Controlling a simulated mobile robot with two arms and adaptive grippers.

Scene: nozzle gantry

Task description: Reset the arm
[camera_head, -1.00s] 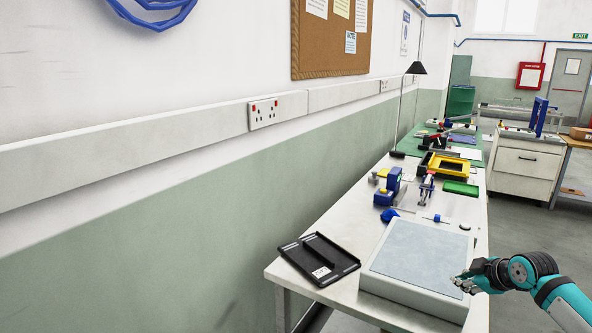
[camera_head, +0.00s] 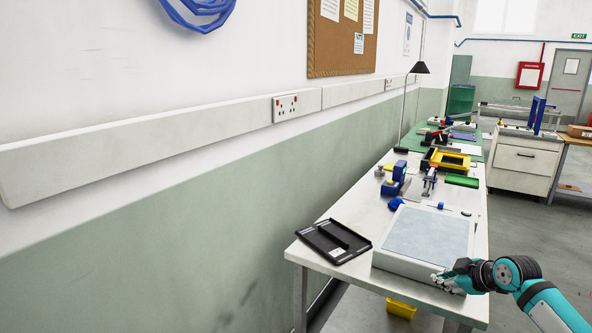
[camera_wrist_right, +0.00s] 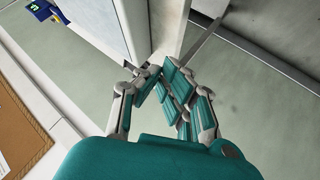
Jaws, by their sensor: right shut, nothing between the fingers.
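My right gripper (camera_head: 449,277) comes in from the lower right in the head view, at the near right corner of the grey-topped box on the workbench. In the right wrist view its fingers (camera_wrist_right: 170,92) are drawn together with nothing between them, close to the bench's edge in the picture. I cannot tell whether the fingers touch the box. My teal right arm (camera_head: 545,300) is bent and reaches in from the right. My left gripper is not in view.
The workbench (camera_head: 365,229) holds the grey-topped box (camera_head: 428,236), a black tray (camera_head: 334,240), a blue device (camera_head: 394,180), a yellow frame (camera_head: 449,161) and a green block (camera_head: 462,181). A yellow bin (camera_head: 401,308) sits beneath. Open floor (camera_head: 518,220) lies to the right; the wall runs along the left.

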